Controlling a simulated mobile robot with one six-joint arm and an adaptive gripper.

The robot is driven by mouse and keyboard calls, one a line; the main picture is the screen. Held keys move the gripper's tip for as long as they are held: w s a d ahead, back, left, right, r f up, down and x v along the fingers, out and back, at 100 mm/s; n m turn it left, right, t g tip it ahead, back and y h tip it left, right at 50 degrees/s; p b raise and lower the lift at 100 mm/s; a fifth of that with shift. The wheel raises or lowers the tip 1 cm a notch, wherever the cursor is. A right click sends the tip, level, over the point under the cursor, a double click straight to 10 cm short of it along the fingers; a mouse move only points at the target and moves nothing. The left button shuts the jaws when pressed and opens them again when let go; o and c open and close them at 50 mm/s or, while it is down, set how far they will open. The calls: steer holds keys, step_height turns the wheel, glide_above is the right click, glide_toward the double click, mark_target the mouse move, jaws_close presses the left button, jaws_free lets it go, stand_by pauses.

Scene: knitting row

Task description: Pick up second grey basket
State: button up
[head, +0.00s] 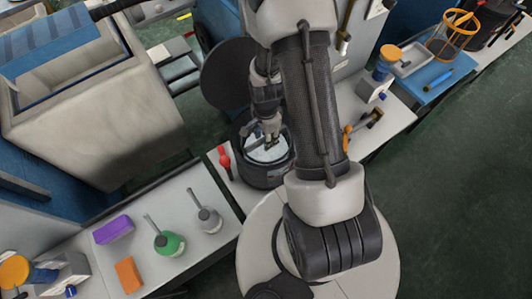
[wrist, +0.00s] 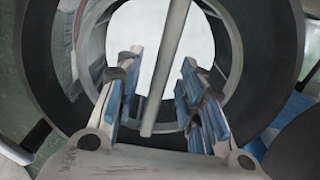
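A dark grey round basket (head: 265,175) with a pale inside stands on the white bench, just beyond my base. In the wrist view its dark wall (wrist: 268,65) rings the picture around a bright, pale middle. My gripper (head: 270,143) points down over the basket's opening. In the wrist view my gripper (wrist: 156,70) is open, with a thin grey bar (wrist: 165,75), which looks like the basket's handle, running between the fingers. Gaps show on both sides of the bar. My arm hides part of the basket's surroundings in the head view. I see no second grey basket clearly.
A red item (head: 224,157) stands close left of the basket, and a dark round disc (head: 228,75) is behind it. An orange-handled tool (head: 362,126) lies to the right. A large beige bin (head: 95,125) fills the left.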

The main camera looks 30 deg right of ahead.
steer(key=shift+f, duration=0.25)
steer(key=shift+c, duration=0.3)
jaws_close()
stand_by(0.4)
